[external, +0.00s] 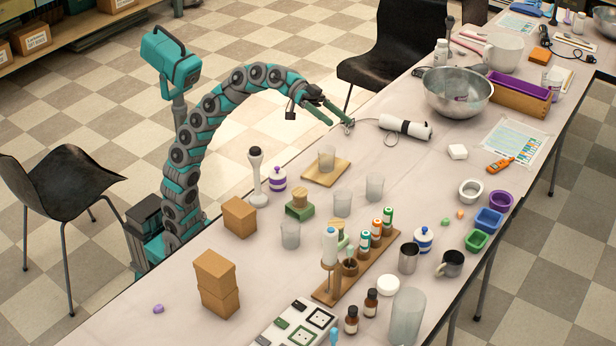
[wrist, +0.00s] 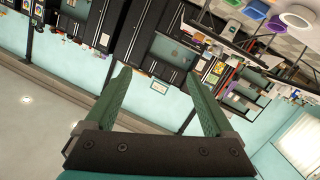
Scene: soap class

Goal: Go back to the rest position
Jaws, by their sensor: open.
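My gripper (external: 337,114) is at the end of my teal arm, which arches out from the left over the far left edge of the table. Its two green fingers are apart with nothing between them. In the wrist view the open fingers (wrist: 160,105) point at the room, with cabinets and a pale blue wall beyond and the picture tilted. A white hand blender (external: 405,127) with a cord lies on the table just right of the fingertips. Whether the fingertips touch the table or the blender's end is hard to tell.
The long table (external: 130,310) holds a glass beaker on a wooden board (external: 326,172), an upright white blender (external: 257,178), cardboard boxes (external: 217,283), a bottle rack (external: 352,262) and a metal bowl (external: 457,92). Black chairs stand at the left (external: 60,190) and behind the table (external: 405,50).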

